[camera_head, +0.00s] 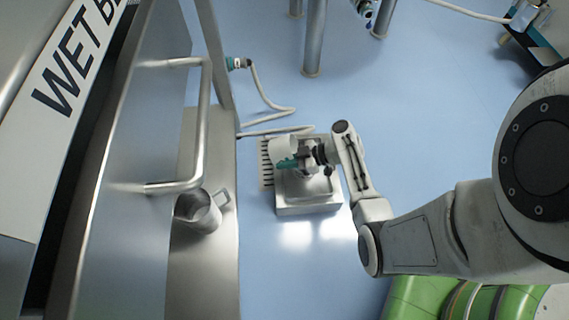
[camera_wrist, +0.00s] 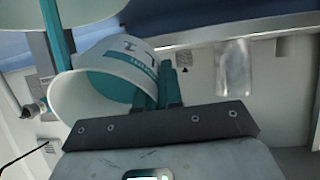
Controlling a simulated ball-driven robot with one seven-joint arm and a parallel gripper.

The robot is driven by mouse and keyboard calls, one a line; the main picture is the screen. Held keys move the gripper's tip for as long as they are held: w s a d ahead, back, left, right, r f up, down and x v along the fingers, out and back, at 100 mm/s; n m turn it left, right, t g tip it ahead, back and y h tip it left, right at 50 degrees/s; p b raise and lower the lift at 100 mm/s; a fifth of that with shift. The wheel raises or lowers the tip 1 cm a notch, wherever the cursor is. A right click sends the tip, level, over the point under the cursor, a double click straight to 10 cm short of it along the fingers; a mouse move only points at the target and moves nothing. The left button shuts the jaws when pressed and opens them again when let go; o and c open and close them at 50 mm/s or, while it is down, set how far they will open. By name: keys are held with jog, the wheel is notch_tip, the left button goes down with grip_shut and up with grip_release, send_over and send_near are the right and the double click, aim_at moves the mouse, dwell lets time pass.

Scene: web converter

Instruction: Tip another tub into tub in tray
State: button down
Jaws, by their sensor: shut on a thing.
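My gripper (camera_head: 288,162) is over the metal tray (camera_head: 310,208) in the head view. Its teal fingers (camera_wrist: 160,88) are shut on a white tub (camera_wrist: 128,58) with teal print and a teal inside. In the wrist view this tub is tilted, with its mouth facing the lower left. It also shows as a white shape (camera_head: 282,148) in the head view. A second pale rounded thing (camera_wrist: 85,10), perhaps another tub, is cut off at the upper left of the wrist view. The tray's inside is mostly hidden by my gripper, so I cannot tell what is in it.
A metal jug (camera_head: 200,212) stands on the steel ledge (camera_head: 205,280) at left, below a long handle (camera_head: 203,120). A hose (camera_head: 268,100) runs near the tray. Metal legs (camera_head: 314,45) stand behind. Green rounded parts (camera_head: 415,300) are at the bottom. Blue floor (camera_head: 420,120) lies clear at right.

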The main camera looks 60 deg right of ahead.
jog(key=shift+s+d+r+t+y+b, duration=0.25)
jog(key=shift+r+t+y+b, duration=0.2)
jog(key=shift+t+b, duration=0.7)
jog(key=shift+s+d+r+t+y+b, duration=0.1)
jog(key=shift+s+r+t+y+b, duration=0.4)
jog(key=shift+b, duration=0.9)
jog(key=shift+s+d+r+t+y, duration=0.15)
jog(key=shift+t+y, duration=0.2)
jog(key=shift+t, duration=0.6)
